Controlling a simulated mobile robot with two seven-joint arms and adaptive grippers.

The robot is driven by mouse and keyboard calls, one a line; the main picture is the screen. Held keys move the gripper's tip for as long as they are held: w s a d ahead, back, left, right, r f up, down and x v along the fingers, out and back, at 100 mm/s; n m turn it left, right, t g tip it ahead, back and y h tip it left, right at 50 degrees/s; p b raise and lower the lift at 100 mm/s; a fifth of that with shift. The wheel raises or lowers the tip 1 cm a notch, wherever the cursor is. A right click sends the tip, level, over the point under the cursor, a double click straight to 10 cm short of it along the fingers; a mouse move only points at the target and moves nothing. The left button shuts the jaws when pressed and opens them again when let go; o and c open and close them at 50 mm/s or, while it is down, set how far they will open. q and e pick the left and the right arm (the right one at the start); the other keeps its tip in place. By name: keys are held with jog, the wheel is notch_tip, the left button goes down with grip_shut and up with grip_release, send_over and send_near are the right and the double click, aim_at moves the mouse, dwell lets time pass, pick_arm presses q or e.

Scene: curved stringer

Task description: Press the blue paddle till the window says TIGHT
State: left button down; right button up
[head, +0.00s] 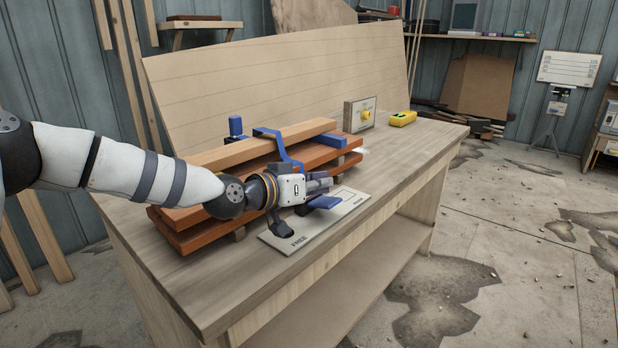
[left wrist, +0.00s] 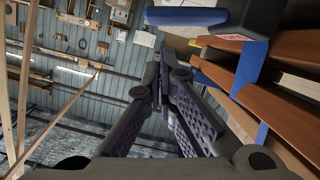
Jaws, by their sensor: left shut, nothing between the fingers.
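The blue paddle (head: 325,202) sticks out over a pale plate (head: 293,234) at the bench's front, beside the stacked boards. I cannot read TIGHT anywhere, and I cannot tell what any window says. My left gripper (head: 326,181) is shut and empty, just above and behind the paddle in the head view. In the left wrist view, its closed fingers (left wrist: 164,62) point toward the blue paddle (left wrist: 187,16), with a small gap in the picture. Contact cannot be told. My right gripper is out of view.
A panel with a yellow knob (head: 366,114) and a yellow device (head: 403,118) stand farther back on the bench (head: 175,287). The bench's front left is clear.

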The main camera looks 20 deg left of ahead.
pick_arm(q)
jog(key=shift+s+d+f, duration=0.1)
jog(key=shift+d+f, duration=0.15)
jog(key=shift+f, duration=0.45)
